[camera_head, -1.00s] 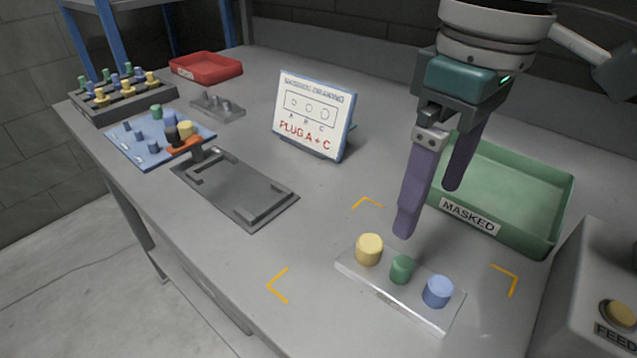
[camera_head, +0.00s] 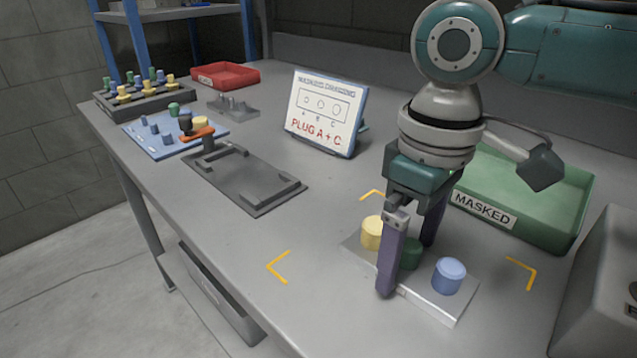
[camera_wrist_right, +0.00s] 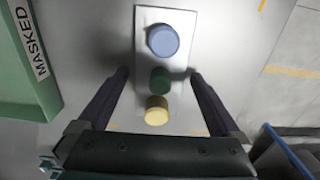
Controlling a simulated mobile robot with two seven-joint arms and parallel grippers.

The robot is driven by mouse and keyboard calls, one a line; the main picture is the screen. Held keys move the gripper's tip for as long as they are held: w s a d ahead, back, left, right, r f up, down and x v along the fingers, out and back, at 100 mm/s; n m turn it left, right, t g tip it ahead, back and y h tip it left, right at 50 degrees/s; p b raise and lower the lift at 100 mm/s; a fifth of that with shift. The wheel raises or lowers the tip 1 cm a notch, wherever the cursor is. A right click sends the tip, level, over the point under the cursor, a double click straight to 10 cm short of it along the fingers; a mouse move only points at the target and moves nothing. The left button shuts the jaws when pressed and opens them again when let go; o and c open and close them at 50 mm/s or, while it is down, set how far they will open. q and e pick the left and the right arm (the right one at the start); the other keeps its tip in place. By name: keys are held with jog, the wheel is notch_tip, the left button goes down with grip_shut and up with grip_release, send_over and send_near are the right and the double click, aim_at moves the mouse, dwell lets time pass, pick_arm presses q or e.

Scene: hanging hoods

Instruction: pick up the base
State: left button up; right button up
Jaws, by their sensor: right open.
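The base is a light grey flat block (camera_head: 440,304) lying on the table between yellow corner marks. It carries a yellow plug (camera_head: 371,233), a green plug (camera_head: 411,254) and a blue plug (camera_head: 449,275) in a row. My right gripper (camera_head: 408,265) is open and low over the base, with one finger on its near side and the other on its far side. In the right wrist view the base (camera_wrist_right: 146,60) lies between the two spread fingers (camera_wrist_right: 160,80), apart from both. The near finger partly hides the green and yellow plugs in the head view. My left gripper is not in view.
A green tray labelled MASKED (camera_head: 545,215) stands right behind my right gripper. A grey FEED box (camera_head: 605,290) is at the right edge. A drawing stand (camera_head: 325,112) reads PLUG A + C. A dark grey fixture (camera_head: 245,180) lies left; the table between is clear.

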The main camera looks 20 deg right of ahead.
jog(key=shift+f, duration=0.25)
jog(key=shift+r, duration=0.1)
grip_shut()
dwell(0.6)
